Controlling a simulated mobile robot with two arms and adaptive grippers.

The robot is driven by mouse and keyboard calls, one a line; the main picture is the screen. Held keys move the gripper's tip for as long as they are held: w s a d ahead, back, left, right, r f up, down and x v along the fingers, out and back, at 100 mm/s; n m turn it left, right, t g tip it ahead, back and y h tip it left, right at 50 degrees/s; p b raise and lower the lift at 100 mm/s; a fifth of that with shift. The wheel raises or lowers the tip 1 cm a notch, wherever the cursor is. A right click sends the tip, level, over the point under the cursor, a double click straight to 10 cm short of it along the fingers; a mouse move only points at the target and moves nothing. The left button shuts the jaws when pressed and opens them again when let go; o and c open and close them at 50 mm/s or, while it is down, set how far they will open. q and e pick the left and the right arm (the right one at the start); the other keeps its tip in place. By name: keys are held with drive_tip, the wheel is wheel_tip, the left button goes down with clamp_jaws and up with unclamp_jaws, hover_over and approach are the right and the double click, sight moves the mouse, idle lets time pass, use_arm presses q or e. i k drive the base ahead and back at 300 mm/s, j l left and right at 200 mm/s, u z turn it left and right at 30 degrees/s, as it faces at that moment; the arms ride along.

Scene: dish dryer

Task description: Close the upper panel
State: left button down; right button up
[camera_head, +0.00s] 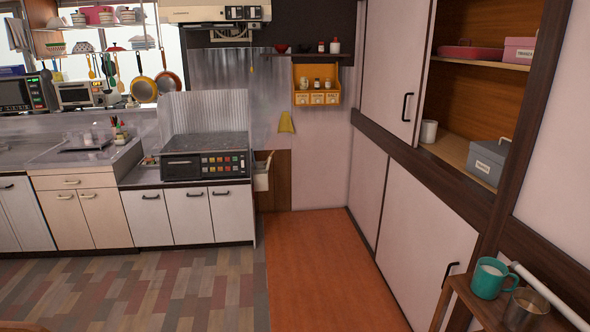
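The upper panel (391,68) is a pale sliding door on the tall cupboard at the right. It has a dark upright handle (406,107) near its right edge. The panel covers the left part of the upper cupboard. To its right the upper compartment (466,95) stands open, showing orange-brown inside walls and shelves. Neither of my grippers shows in the head view.
Pink containers (520,50), a white cup (428,131) and a grey box (489,160) stand inside the open compartment. Lower panels (418,235) are below. A stool (470,296) with a teal mug (489,278) stands front right. The orange floor strip (325,270) is clear.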

sight(398, 34)
drive_tip(key=i, duration=1.8)
drive_tip(key=j, duration=0.1)
